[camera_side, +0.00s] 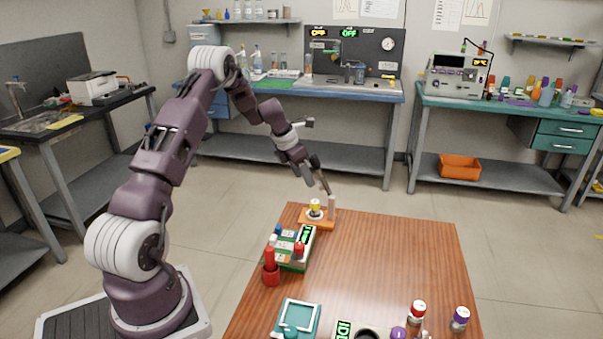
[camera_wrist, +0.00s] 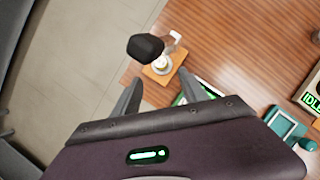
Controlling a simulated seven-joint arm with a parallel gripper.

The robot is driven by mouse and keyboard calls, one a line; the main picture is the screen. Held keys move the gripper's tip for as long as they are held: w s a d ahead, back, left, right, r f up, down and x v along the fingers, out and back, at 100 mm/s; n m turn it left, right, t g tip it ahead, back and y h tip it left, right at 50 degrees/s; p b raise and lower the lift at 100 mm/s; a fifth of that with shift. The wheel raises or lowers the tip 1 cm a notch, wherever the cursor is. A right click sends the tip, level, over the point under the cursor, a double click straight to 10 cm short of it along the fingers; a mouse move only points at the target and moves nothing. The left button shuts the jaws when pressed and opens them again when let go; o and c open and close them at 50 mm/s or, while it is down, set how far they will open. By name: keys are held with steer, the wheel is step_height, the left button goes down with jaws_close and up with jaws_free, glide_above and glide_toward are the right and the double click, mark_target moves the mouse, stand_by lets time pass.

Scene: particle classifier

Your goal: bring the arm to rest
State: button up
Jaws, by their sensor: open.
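My gripper (camera_side: 318,176) is open, above the far left corner of the wooden table. In the side view its fingers point down toward a small orange stand (camera_side: 318,223) that bears a small yellow and white piece (camera_side: 315,208). In the wrist view the two fingers (camera_wrist: 165,95) are spread wide apart with nothing held between them. The orange stand also shows in the wrist view (camera_wrist: 154,76), beyond the fingers, partly hidden by a dark rounded shape.
The wooden table (camera_side: 400,255) is bare in its middle. Lab benches line the back wall.

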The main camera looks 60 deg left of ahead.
steer(key=shift+s+r, duration=0.25)
steer(key=shift+r, duration=0.35)
steer(key=s+d+r+m, duration=0.3)
steer(key=d+r+m, duration=0.95)
steer(key=r, duration=0.25)
steer(key=s+d+r+m, duration=0.3)
steer(key=s+d+m, duration=0.1)
steer(key=d, duration=0.3)
steer(key=s+d+r+m, duration=0.4)
steer(key=d, duration=0.2)
steer(key=s+d+m, duration=0.4)
steer(key=s+m, duration=0.3)
steer(key=s, duration=0.3)
steer(key=s+d+f+m+t, duration=0.1)
steer(key=s+d+m, duration=0.4)
steer(key=s+m, duration=0.3)
steer(key=s, duration=0.3)
steer(key=shift+d, duration=0.25)
